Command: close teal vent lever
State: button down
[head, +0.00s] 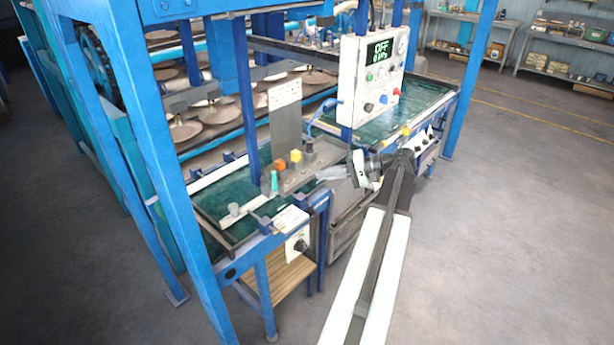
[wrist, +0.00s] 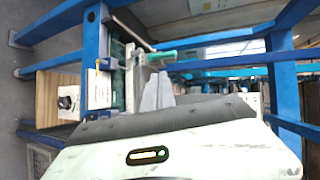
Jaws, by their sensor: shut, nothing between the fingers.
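The teal vent lever (head: 274,182) stands upright at the left end of a row of coloured levers on a grey panel. In the wrist view the teal handle (wrist: 160,56) shows just beyond my fingertips, lying sideways in that picture. My gripper (head: 324,173) is shut and empty, to the right of the lever and apart from it in the head view. Its grey fingers (wrist: 157,92) point toward the lever in the wrist view. I cannot tell the exact depth gap between the fingertips and the handle.
An orange lever (head: 280,164), a yellow lever (head: 296,156) and a dark lever (head: 309,147) stand right of the teal one. A blue frame post (head: 165,150) stands left. A control box (head: 372,80) is behind my gripper. The floor at right is clear.

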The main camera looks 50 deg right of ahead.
jog(key=b, duration=0.2)
send_near(275, 181)
jog(key=d+x, duration=0.1)
jog(key=x, duration=0.4)
jog(key=shift+w+a+f, duration=0.15)
jog(key=shift+w+a, duration=0.2)
jog(key=shift+w, duration=0.25)
jog(key=shift+a, duration=0.1)
